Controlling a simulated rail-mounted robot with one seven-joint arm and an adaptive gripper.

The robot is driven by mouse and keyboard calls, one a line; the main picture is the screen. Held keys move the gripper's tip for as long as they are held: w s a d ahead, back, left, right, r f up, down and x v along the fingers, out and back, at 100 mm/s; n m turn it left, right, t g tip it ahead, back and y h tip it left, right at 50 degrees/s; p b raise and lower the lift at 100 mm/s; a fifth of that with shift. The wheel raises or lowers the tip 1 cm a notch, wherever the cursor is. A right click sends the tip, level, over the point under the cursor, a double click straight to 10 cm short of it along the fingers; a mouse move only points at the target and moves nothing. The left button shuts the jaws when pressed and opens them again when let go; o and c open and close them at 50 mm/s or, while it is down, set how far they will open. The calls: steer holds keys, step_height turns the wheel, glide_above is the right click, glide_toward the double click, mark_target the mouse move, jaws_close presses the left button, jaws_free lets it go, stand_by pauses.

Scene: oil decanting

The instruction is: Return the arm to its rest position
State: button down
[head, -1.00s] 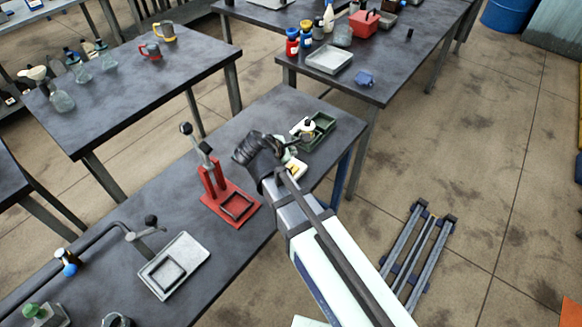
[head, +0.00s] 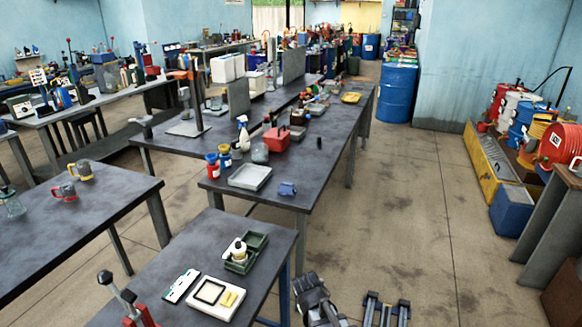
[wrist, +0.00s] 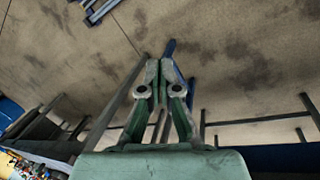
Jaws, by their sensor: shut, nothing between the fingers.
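My gripper (head: 312,292) shows as a dark shape at the bottom of the head view, just right of the near workbench (head: 185,245). Its fingertips cannot be made out there. In the wrist view my gripper (wrist: 159,64) is shut and empty. Its two green-grey fingers meet at the middle, with bare concrete floor behind them. Most of my arm is cut off by the lower edge of the head view.
On the near workbench are a green tray (head: 258,241) with a small yellow-and-white bottle (head: 238,254), a cream tray (head: 229,309), a white card (head: 178,287) and a red stand (head: 138,317). Open floor (head: 400,220) lies to the right.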

steer(key=s+d+f+m+g+y, duration=0.2)
steer(key=s+d+f+m, duration=0.4)
steer(key=d+m, duration=0.25)
steer(key=s+f+g, duration=0.2)
steer(key=s+f, duration=0.4)
steer(key=s, duration=0.3)
steer(key=s+f+g+b, duration=0.1)
steer(key=s+f+g, duration=0.1)
steer(key=s+f, duration=0.4)
steer(key=s+f+g+b, duration=0.1)
steer(key=s+f+g, duration=0.1)
steer(key=s+f, duration=0.5)
steer(key=s, duration=0.6)
steer(key=shift+d+g, duration=0.2)
steer(key=shift+g, duration=0.1)
steer(key=shift+f+n, duration=0.1)
steer(key=shift+n, duration=0.15)
